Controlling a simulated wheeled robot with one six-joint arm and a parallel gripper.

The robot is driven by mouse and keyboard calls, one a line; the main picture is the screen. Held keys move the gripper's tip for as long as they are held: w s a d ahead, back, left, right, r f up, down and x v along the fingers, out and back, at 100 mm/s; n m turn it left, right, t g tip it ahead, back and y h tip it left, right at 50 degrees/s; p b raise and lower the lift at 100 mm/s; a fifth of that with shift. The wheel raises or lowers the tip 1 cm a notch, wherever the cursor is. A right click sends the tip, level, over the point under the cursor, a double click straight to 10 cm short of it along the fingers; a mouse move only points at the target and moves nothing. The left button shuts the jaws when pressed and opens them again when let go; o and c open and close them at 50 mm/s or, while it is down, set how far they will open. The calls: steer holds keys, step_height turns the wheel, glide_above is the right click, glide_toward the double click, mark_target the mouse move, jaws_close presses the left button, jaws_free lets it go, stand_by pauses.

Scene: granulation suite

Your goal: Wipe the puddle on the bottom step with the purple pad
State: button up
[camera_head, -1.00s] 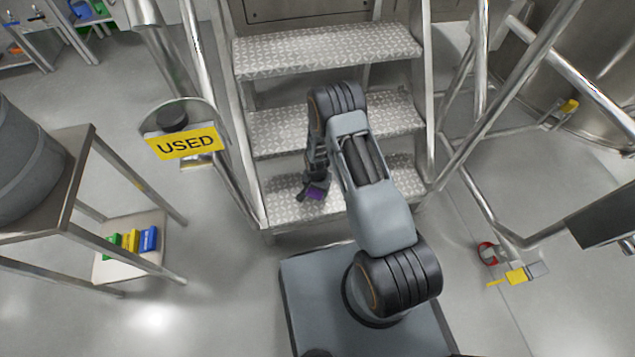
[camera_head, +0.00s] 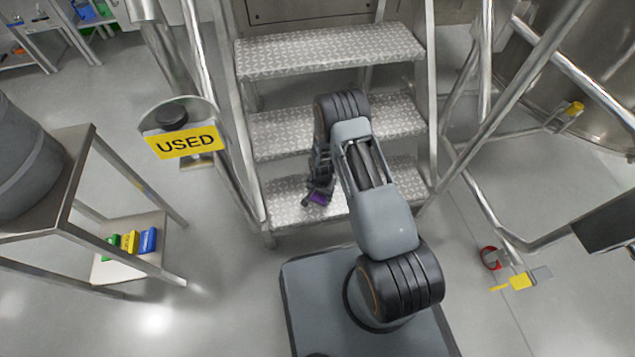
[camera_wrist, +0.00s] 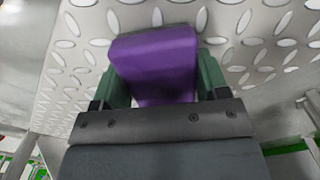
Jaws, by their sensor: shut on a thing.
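The purple pad (camera_wrist: 155,62) is held between the two green-lined fingers of my gripper (camera_wrist: 160,85) in the wrist view. In the head view my gripper (camera_head: 318,193) is low over the bottom step (camera_head: 285,208), with the purple pad (camera_head: 318,199) at its tip near the step's middle. The step is bright metal tread plate with raised lozenges. The pad is at or just above the tread; I cannot tell if it touches. I cannot make out the puddle in either view; my arm hides part of the step.
Higher steps (camera_head: 330,53) rise behind, with metal rails on both sides. A yellow item (camera_head: 521,282) lies on the floor at right.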

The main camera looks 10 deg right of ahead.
steer(key=shift+a, duration=0.4)
step_height(320, 180, up, 2)
steer(key=shift+a+r+p, duration=0.1)
steer(key=shift+r+p, duration=0.1)
steer(key=shift+p, duration=0.45)
steer(key=shift+r+p, duration=1.95)
steer(key=shift+r, duration=0.9)
steer(key=shift+s, duration=0.1)
